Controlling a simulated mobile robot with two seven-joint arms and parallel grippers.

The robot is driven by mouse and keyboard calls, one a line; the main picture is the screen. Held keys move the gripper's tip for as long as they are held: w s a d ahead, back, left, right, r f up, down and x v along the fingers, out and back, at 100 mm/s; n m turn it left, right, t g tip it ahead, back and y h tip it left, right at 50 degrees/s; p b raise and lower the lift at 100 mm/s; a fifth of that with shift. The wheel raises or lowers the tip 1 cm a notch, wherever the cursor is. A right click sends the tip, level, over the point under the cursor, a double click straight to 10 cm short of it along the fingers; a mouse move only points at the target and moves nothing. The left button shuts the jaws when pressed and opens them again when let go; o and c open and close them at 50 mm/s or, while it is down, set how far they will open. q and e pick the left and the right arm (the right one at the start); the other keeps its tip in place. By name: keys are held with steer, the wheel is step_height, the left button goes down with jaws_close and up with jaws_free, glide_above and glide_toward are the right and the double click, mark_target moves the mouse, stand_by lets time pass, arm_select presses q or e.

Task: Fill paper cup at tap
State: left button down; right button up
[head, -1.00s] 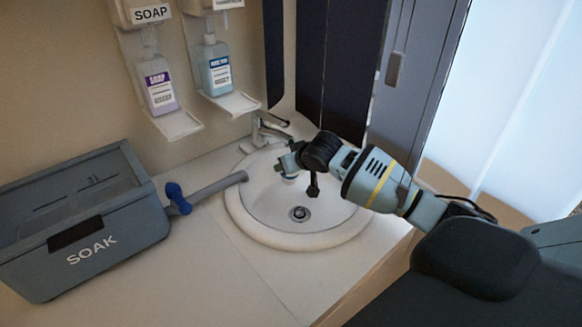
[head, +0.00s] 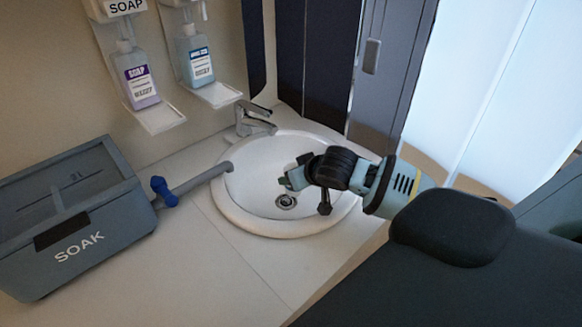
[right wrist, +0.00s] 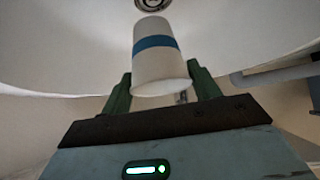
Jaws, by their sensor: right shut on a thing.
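A white paper cup with a blue band (right wrist: 157,55) is between the green fingers of my right gripper (right wrist: 163,90) in the right wrist view. The gripper is shut on it. In the head view my right gripper (head: 291,180) is above the basin, in front of and to the right of the tap; I cannot make out the cup there. The chrome tap (head: 252,121) stands at the back left rim of the round white sink (head: 238,196). No water stream shows. The cup's inside is not visible. My left gripper is not in view.
A grey SOAK bin (head: 120,232) stands on the counter at left, with a grey pipe with a blue valve (head: 166,191) reaching to the sink rim. Two soap bottles (head: 136,78) (head: 195,58) sit in wall dispensers. The counter's front left is clear.

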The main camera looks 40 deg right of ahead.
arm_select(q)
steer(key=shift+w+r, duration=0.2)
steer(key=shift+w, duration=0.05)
arm_select(e)
steer(key=s, duration=0.6)
steer(key=shift+s+a, duration=0.15)
steer(key=shift+a, duration=0.2)
steer(key=shift+s, duration=0.1)
steer(key=shift+r, duration=0.15)
stand_by(2.6)
